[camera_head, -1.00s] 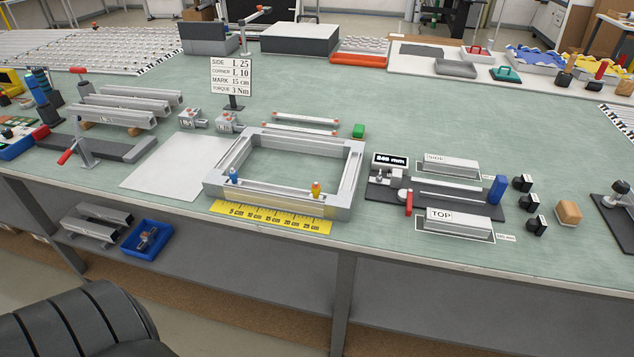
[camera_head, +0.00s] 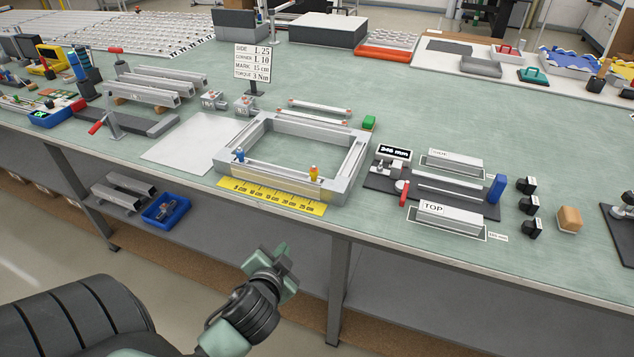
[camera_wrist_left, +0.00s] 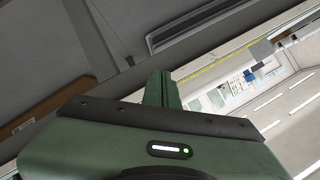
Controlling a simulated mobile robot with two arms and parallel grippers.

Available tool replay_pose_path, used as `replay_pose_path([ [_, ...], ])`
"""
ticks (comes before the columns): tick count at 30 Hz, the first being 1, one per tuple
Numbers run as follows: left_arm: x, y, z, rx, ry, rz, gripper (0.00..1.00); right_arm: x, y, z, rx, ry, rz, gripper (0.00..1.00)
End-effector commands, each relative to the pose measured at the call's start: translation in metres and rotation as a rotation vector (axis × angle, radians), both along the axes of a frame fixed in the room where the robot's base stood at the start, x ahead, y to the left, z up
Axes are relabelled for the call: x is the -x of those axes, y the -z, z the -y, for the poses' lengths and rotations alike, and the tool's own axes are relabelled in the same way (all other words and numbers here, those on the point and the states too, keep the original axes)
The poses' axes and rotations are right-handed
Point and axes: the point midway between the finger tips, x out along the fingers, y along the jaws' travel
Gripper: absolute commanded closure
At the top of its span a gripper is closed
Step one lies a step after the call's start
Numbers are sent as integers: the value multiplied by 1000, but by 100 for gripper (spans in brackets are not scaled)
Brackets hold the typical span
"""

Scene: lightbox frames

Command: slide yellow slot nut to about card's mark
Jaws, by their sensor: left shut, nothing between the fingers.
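The yellow slot nut (camera_head: 314,173) stands on the front bar of the aluminium frame (camera_head: 344,185), near the bar's right end. It is by the high-number end of the yellow ruler (camera_head: 270,197) lying along the front. A blue slot nut (camera_head: 239,156) is near the bar's left end. The card (camera_head: 253,62) on a stand behind the frame reads MARK 15 cm. My left gripper (camera_head: 280,258) is shut and empty, in front of the table edge and well apart from the frame. Its fingers also show in the left wrist view (camera_wrist_left: 161,88). My right gripper is not in view.
A white sheet (camera_head: 189,143) lies left of the frame. A gauge block with a display (camera_head: 394,152) and a TOP-labelled bar (camera_head: 447,217) are to the right. A blue bin (camera_head: 166,210) stands on the lower shelf. The table's front edge lies between gripper and frame.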

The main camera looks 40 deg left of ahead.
Motion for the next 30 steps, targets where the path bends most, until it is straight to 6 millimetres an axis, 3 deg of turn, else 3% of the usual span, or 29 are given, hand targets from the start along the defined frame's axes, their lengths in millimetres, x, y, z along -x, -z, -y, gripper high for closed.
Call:
replay_pose_path([
  [4,-36,-43,-28,-246,96,172,100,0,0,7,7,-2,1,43],
  [9,-74,-81,-29,-596,344,319,100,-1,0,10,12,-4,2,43],
  [13,-89,-79,-15,-792,561,335,100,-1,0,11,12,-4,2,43],
  [18,-94,-64,-4,-897,723,313,100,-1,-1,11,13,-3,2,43],
  [23,-105,-62,-1,-914,754,307,100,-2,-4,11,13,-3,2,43],
  [30,-152,-64,4,-910,750,310,100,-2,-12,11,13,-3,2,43],
])
